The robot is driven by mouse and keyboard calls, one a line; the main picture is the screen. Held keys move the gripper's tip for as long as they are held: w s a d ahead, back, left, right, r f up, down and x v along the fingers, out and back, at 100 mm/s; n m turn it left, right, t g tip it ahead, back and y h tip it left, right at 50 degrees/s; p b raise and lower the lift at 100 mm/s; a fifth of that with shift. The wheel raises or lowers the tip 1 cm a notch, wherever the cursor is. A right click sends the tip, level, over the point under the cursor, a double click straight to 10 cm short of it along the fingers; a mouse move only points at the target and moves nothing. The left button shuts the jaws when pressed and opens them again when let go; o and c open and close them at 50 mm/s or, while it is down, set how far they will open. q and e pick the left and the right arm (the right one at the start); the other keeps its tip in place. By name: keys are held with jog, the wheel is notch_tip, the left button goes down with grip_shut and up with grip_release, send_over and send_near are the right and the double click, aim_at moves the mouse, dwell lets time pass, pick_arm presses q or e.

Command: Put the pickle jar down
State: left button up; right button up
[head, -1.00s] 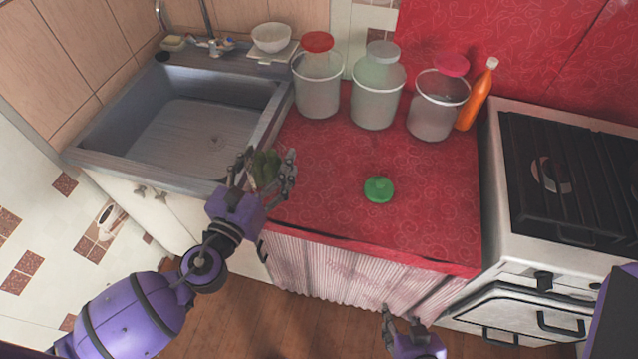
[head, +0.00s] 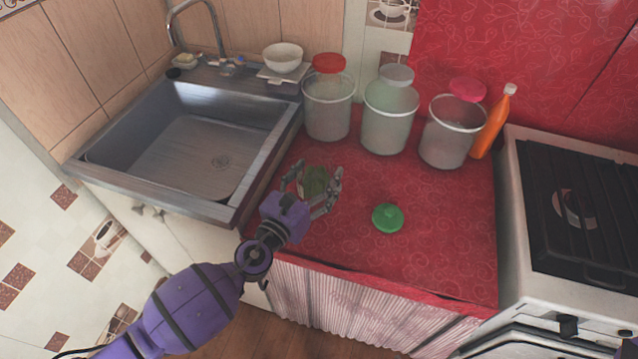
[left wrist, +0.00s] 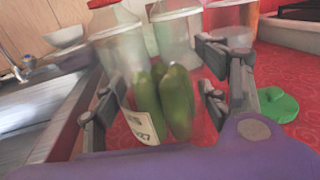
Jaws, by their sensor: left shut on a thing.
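The pickle jar (head: 315,181) is clear glass with green pickles and a pale label; it also shows in the left wrist view (left wrist: 168,105). My left gripper (head: 312,187) is shut on it, with fingers on both sides of the jar. The jar is over the left part of the red counter (head: 440,245), near the sink edge. I cannot tell whether its bottom touches the cloth. A green lid (head: 387,217) lies on the counter to the right of the jar. My right gripper is out of view.
Three large glass jars (head: 326,107) with red, grey and pink lids stand at the back, beside an orange bottle (head: 492,125). The sink (head: 190,150) is left and the stove (head: 570,200) right. The counter's front middle is clear.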

pick_arm(q)
jog(key=shift+w+d+f, duration=0.25)
jog(key=shift+w+f, duration=0.1)
jog(key=shift+w, duration=0.1)
jog(key=f, duration=0.1)
jog(key=f+b, duration=0.2)
jog(key=shift+w+d+f, duration=0.15)
jog(key=shift+w+f, duration=0.15)
jog(key=shift+f, duration=0.15)
jog(key=shift+f+b, duration=0.15)
jog(key=shift+b, duration=0.2)
jog(key=o, duration=1.9)
jog(key=shift+o, duration=0.2)
